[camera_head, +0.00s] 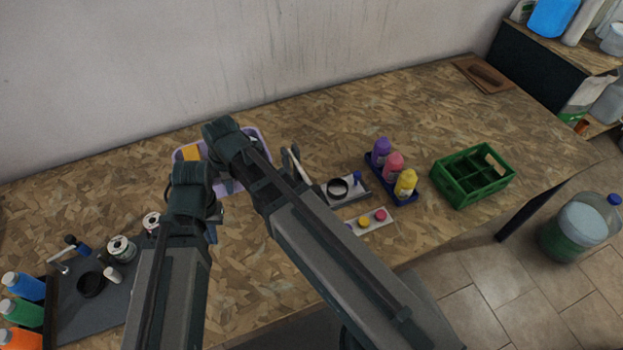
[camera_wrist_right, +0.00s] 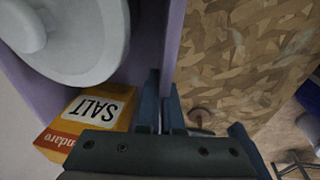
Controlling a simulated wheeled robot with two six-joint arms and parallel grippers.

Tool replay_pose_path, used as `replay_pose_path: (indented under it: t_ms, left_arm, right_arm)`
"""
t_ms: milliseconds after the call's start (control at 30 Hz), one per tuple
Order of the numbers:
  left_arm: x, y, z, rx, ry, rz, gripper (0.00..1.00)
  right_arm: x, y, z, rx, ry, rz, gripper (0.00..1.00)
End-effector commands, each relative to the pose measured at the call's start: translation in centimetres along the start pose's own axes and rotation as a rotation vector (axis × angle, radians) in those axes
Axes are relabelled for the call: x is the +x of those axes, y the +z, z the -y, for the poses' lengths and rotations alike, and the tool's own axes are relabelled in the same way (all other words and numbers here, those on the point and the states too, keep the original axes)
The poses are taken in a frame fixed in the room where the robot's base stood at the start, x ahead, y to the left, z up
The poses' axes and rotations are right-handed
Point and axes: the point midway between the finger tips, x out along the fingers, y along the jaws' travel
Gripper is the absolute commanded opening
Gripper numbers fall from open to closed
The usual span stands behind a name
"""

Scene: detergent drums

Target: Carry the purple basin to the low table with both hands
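The purple basin (camera_head: 262,140) sits on the wood-chip worktop (camera_head: 290,115), largely hidden behind my arms in the head view. The right wrist view shows its purple wall (camera_wrist_right: 174,35), with a yellow salt box (camera_wrist_right: 88,118) and a white round item (camera_wrist_right: 75,45) inside. My right gripper (camera_wrist_right: 163,103) has its fingers close together on either side of that wall, near the salt box. My left gripper (camera_head: 213,222) is at the basin's near side, mostly hidden by its own wrist; its finger gap does not show. I cannot make out a low table.
Right of the basin stand a grey tray (camera_head: 345,198), a blue bottle rack (camera_head: 408,198) and a green crate (camera_head: 449,190). A dark tray (camera_head: 70,320) with spools lies front left. A large jug (camera_head: 572,230) stands on the tiled floor (camera_head: 480,315); shelves (camera_head: 535,65) stand at the far right.

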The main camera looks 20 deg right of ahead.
Motion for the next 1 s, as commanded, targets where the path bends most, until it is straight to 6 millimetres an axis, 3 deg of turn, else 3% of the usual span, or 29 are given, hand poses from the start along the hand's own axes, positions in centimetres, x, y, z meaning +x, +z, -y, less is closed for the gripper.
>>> replay_pose_path:
  t_ms: [33,467,833,1000]
  left_arm:
    - [1.1,-0.1,-0.1,0.000,0.000,0.000,0.00]
    - [1.6,-0.1,-0.2,0.000,0.000,0.000,0.00]
    - [6.7,-0.4,-0.6,0.000,0.000,0.000,0.00]
    - [7.5,-0.4,-0.7,0.000,0.000,0.000,0.00]
  right_arm:
    - [1.1,0.2,0.3,0.001,0.001,0.000,0.00]
    - [1.6,0.4,0.3,0.001,0.002,0.000,0.00]
    - [6.6,0.9,1.1,0.001,0.002,0.000,0.00]
    - [7.3,0.9,1.2,0.001,0.002,0.000,0.00]
